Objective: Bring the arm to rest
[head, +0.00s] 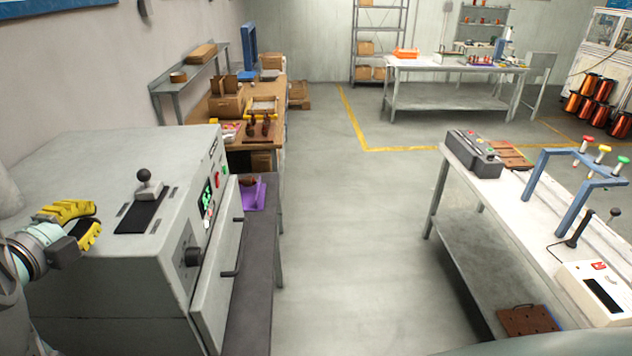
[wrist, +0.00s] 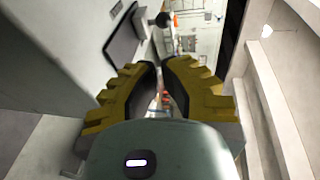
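My gripper (head: 94,222) is at the left edge of the head view, above the near left part of the grey machine (head: 85,165). Its yellow ribbed fingers point to the right, toward the black lever (head: 146,182) on the machine's top, and are apart from it. In the wrist view the two yellow fingers (wrist: 161,80) stand with a narrow gap between their tips, and nothing is held in the gap. The lever also shows in the wrist view (wrist: 162,19), beyond the fingers.
The grey machine has a front door with handles (head: 230,262) and a green display. A purple tray (head: 250,196) lies behind it. A workbench (head: 500,205) with a blue frame (head: 573,195) stands at right. Open floor (head: 340,240) lies between them.

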